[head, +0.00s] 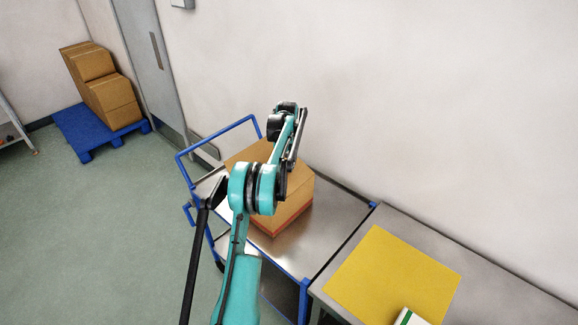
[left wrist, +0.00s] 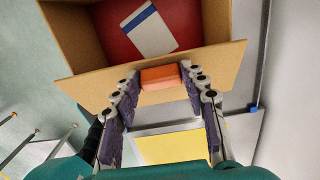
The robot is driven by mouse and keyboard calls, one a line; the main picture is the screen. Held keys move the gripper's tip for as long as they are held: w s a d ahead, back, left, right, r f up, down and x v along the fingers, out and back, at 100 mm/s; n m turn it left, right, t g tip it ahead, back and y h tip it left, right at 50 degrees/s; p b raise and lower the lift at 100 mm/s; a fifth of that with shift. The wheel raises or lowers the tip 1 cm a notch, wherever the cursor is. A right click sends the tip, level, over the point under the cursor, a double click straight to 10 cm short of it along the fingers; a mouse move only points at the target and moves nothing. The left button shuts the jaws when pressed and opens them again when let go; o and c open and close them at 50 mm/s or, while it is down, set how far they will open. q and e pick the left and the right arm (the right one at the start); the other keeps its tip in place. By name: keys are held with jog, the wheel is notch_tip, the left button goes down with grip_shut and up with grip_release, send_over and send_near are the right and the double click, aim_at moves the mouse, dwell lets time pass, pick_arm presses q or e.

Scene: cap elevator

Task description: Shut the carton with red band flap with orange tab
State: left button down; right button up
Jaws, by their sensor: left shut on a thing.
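The cardboard carton (head: 298,192) with a red band (head: 291,221) low on its side stands on a metal cart, partly hidden behind my left arm in the head view. In the left wrist view the carton is open. Its flap (left wrist: 90,87) sticks out towards my gripper and carries an orange tab (left wrist: 160,77). My left gripper (left wrist: 157,88) is shut on the orange tab, one finger on each side. A white item with a blue stripe (left wrist: 149,30) lies inside on a red surface (left wrist: 112,40). My right gripper is not in view.
The cart (head: 325,222) has a blue frame. A table with a yellow mat (head: 390,270) and a white and green box (head: 409,317) stands to its right. A wall rises behind. Stacked boxes (head: 103,90) sit on a blue pallet (head: 85,138) at far left.

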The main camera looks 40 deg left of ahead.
pick_arm(q)
jog(key=shift+a+f, duration=1)
jog(key=shift+f, duration=0.15)
jog(key=shift+a+f+b, duration=0.25)
jog(key=shift+f+b, duration=0.2)
jog(key=shift+f, duration=0.15)
jog(key=c, duration=1.2)
grip_release()
jog(key=o, duration=0.4)
jog(key=shift+w, duration=0.1)
jog(key=shift+c, duration=0.2)
notch_tip(320, 180, up, 12)
jog(key=shift+d, duration=0.3)
jog(key=shift+d, duration=0.1)
